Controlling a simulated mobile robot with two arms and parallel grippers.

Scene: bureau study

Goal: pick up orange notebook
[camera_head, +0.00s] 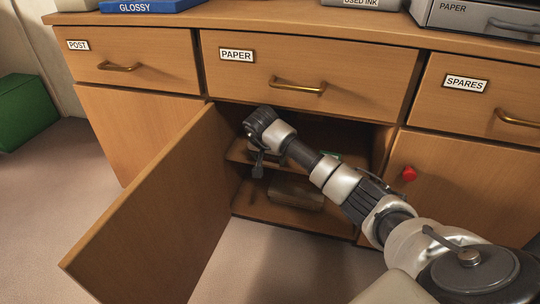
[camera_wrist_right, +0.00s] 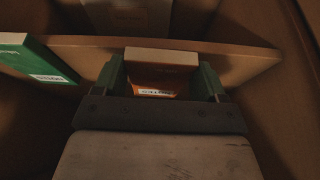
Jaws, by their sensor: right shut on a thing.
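The orange notebook (camera_wrist_right: 158,86) shows in the right wrist view between the two fingers of my right gripper (camera_wrist_right: 162,80), its pale edge upward and a small white label on its orange face. The right gripper is shut on it. In the head view my right arm reaches into the open middle cupboard, and the right gripper (camera_head: 257,166) hangs down by the shelf near the open door. The notebook cannot be made out in the head view. My left gripper is in neither view.
The open cupboard door (camera_head: 150,215) stands close on the left of the gripper. A green book (camera_wrist_right: 38,60) lies on the cupboard shelf (camera_wrist_right: 235,62). A block-like thing (camera_head: 297,193) lies on the cupboard floor. The PAPER drawer (camera_head: 310,75) above is closed.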

